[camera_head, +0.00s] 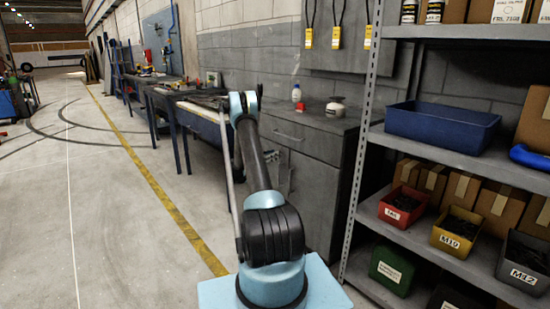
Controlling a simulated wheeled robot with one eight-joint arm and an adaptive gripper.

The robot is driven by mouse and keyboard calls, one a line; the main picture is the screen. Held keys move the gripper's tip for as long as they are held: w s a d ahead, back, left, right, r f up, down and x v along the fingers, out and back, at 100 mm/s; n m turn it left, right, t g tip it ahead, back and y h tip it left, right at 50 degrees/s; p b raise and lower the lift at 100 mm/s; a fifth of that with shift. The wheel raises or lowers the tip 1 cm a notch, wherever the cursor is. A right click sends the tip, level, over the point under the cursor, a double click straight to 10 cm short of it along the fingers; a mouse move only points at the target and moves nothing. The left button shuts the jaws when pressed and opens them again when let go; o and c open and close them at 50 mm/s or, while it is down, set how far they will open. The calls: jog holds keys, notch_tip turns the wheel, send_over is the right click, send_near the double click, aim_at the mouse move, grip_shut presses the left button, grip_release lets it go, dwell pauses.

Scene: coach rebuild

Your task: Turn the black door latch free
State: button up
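No black door latch can be made out clearly. A grey cabinet (311,185) stands right of my arm, with a drawer above and a door front below. A small dark fitting (288,181) shows at the cabinet's left part, close beside my arm; it is too small to tell whether it is a latch. My arm rises from the blue base in the foreground and bends at a light blue joint near the workbench. My gripper cannot be made out; the far end of the arm is hidden behind its nearer links.
A metal shelf rack (362,140) stands close on the right, holding a blue tray (441,125), a red bin (402,206), a yellow bin (457,232) and cardboard boxes. A workbench (205,108) runs along the wall. The floor (110,220) on the left is clear, with a yellow line.

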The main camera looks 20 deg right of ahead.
jog(key=shift+x, duration=1.3)
grip_shut()
